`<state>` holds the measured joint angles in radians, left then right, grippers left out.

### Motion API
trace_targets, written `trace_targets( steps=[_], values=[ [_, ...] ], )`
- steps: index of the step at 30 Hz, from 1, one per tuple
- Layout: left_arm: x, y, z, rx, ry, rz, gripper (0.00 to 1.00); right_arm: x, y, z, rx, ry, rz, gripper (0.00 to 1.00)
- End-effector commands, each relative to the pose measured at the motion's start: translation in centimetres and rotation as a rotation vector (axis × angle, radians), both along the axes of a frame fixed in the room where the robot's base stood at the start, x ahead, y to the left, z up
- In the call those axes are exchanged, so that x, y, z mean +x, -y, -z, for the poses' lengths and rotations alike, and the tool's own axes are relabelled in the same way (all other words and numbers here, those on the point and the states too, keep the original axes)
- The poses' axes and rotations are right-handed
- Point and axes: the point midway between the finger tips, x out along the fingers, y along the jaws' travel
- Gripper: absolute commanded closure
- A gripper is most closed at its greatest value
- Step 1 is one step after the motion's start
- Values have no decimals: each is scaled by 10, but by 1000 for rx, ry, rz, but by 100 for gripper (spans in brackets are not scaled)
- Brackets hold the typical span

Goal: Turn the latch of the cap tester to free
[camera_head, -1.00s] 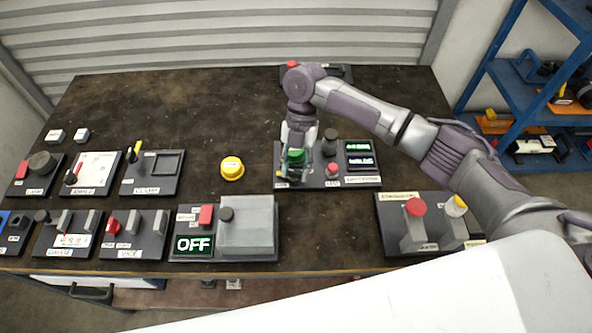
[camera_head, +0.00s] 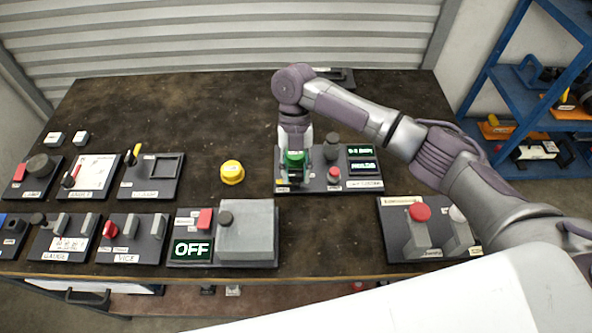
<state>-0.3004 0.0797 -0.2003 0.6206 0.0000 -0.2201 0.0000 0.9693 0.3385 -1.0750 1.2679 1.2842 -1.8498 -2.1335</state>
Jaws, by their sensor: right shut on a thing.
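The cap tester is a dark panel (camera_head: 317,182) right of the table's middle. It carries a dark grey knob (camera_head: 331,150), a red button (camera_head: 334,173) and a small display (camera_head: 362,160) with lit text too small to read. My right gripper (camera_head: 292,170) points down at the panel's left side, shut on a green part (camera_head: 293,158) there. The fingers and wrist hide much of this spot, so I cannot tell which way the latch is turned. My left gripper is out of view.
A yellow round button (camera_head: 232,172) stands left of the cap tester. A panel with an OFF display (camera_head: 192,250) and a grey lid (camera_head: 247,232) is in front. A panel with a red knob (camera_head: 420,212) is at front right. Dark table between them is bare.

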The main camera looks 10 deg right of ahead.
Motion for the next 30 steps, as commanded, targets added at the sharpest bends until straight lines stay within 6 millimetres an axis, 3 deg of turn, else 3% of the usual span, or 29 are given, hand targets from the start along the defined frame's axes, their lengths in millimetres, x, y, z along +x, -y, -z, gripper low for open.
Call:
trace_targets(
  steps=[2,3,7,20,30],
  values=[
    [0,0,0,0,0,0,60,1,0,-1,2,3,-1,98],
    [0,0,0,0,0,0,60,1,0,-1,2,3,-1,61],
    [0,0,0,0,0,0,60,1,0,-1,2,3,-1,39],
    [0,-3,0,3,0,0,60,4,0,-8,1,2,0,38],
    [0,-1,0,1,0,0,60,29,5,-71,2,5,0,38]
  ],
)
